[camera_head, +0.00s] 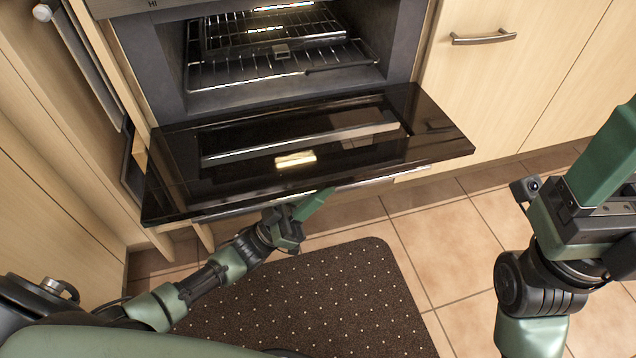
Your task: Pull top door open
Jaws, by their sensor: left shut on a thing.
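The top oven door (430,130) is a dark glass panel, folded down and lying nearly flat in front of the oven cavity (270,95). A metal bar handle (375,182) shows along and below its front edge. My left gripper (312,203) is at the middle of that front edge, shut on the door handle; the door hides part of its grip. My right gripper (607,150) is at the right, apart from the oven. Its fingertips are cut off or unclear, so I cannot tell its opening.
Wire racks (285,65) are inside the oven. A wooden cabinet with a metal handle (483,38) is right of it, and wooden cabinet fronts (50,180) are at the left. A dark dotted mat (320,300) lies on the tiled floor (455,215). Floor between mat and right arm is clear.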

